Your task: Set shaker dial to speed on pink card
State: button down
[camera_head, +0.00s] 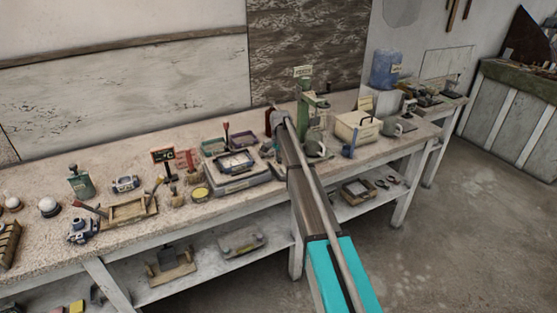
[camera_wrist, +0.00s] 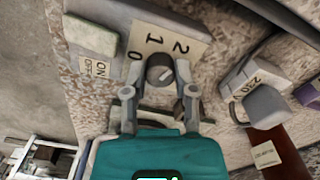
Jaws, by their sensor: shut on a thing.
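In the wrist view the shaker's dial (camera_wrist: 160,71) is a dark round knob on a pale plate with the numbers 0, 1 and 2 around it. My gripper (camera_wrist: 160,82) is shut on the dial, one finger on each side. The dial's exact pointer direction is too small to tell. The grey shaker body (camera_wrist: 120,14) carries a pale switch (camera_wrist: 91,36) with an ON/OFF label beside it. In the head view my arm covers the place where my gripper works. I cannot make out a pink card with readable writing in either view.
In the head view the long workbench (camera_head: 140,232) is crowded with small tools, a wooden tray (camera_head: 130,212) and a cream box (camera_head: 356,128).

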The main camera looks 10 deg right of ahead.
jog(key=shift+s+m, duration=0.2)
jog(key=shift+m, duration=0.5)
jog(key=c, duration=0.5)
grip_release()
jog(key=shift+o, duration=0.5)
jog(key=shift+w+r, duration=0.1)
jog(key=shift+r, duration=0.05)
